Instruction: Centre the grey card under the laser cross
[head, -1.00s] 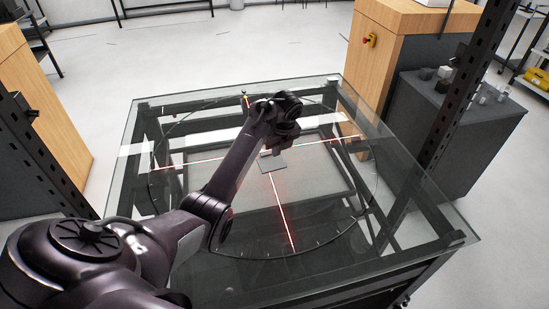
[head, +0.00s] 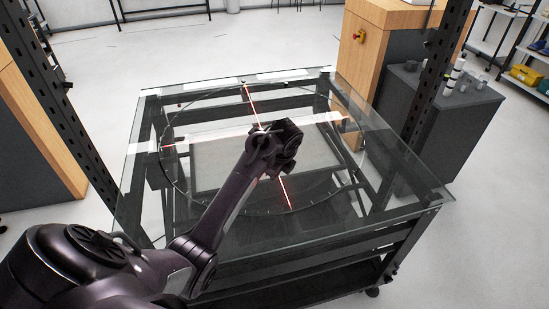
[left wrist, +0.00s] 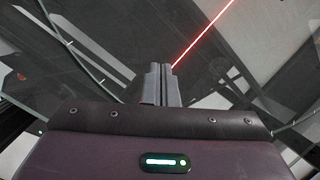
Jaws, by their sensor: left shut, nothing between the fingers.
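The red laser cross (head: 254,104) lies on the glass turntable, inside a dark ring (head: 163,170). Its arms show on several sides of my left gripper, and its middle is hidden behind the gripper and forearm. I cannot make out the grey card in either current view; the arm may cover it. My left gripper (head: 288,150) is over the middle of the ring. In the left wrist view its two fingers (left wrist: 161,68) are shut together with nothing between them, and one red laser line runs up right from their tips. My right gripper is out of view.
The glass table top (head: 330,240) is clear around the ring. Dark upright posts (head: 440,75) stand to the right and left. A dark cabinet (head: 455,125) with small items on it is at the right, beside a wooden cabinet (head: 385,50) with a red button.

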